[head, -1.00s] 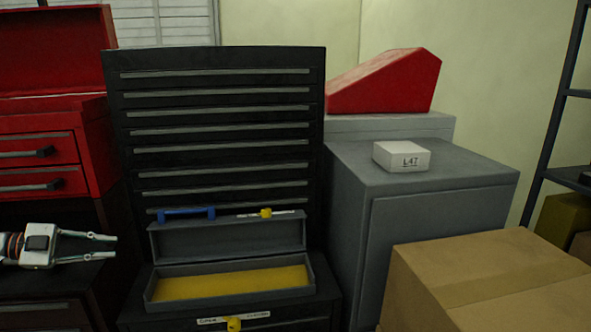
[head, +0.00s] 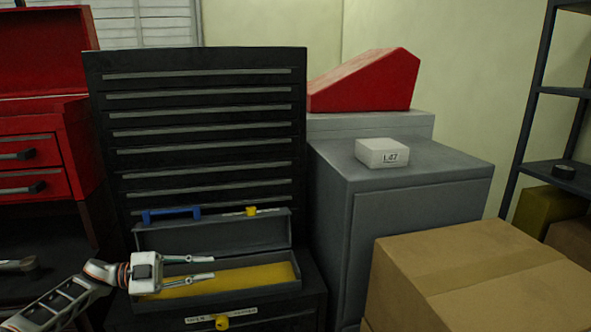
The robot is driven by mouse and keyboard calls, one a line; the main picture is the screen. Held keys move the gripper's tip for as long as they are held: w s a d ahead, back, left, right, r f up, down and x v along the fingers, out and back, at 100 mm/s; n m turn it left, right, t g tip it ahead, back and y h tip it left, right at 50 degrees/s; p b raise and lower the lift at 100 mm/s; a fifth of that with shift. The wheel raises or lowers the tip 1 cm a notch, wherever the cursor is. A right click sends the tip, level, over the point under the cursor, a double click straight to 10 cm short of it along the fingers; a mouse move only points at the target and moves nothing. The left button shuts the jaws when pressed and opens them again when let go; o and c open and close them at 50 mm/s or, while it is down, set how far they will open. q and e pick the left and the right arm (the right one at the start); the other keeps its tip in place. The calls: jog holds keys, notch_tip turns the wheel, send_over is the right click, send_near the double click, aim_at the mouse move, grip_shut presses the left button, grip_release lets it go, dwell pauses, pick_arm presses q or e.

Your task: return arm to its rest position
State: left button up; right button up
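My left gripper (head: 201,268) comes in from the lower left. Its two fingers are apart with nothing between them. In the picture they overlap the left part of an open grey case (head: 268,291) with a yellow lining (head: 245,277). I cannot tell whether the fingers are above the case or in front of it. The case's lid stands up at the back, with a blue handle (head: 171,214) and a yellow latch (head: 251,211) along its top. My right gripper is not in view.
A tall black drawer cabinet (head: 200,110) stands behind the case. To its right is a grey cabinet (head: 420,172) with a white box (head: 382,153) marked L47 and a red wedge-shaped thing (head: 365,82). Cardboard boxes (head: 470,270) fill the lower right. A red tool chest (head: 35,150) stands left.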

pick_arm(q)
jog(key=s+f+n+t+y, duration=0.3)
jog(key=s+f+n+t, duration=0.15)
jog(key=f, duration=0.45)
jog(key=s+f+n+t+y, duration=0.2)
jog(key=s+f+n+t, duration=0.25)
jog(key=f, duration=0.35)
jog(key=s+a+f+n+g+y, duration=0.1)
jog(key=s+a+f+n+y, duration=0.15)
jog(key=s+f, duration=0.4)
jog(key=s+a+f+n+g+y, duration=0.1)
jog(key=s+a+f+y, duration=0.25)
jog(key=s, duration=0.65)
jog(key=s+a+f+n+g+y, duration=0.1)
jog(key=s+a+f+n+y, duration=0.2)
jog(key=s, duration=0.5)
jog(key=w+d+n+t, duration=0.1)
jog(key=d+n, duration=0.3)
jog(key=d, duration=0.8)
jog(key=shift+y, duration=0.3)
jog(key=shift+w, duration=0.1)
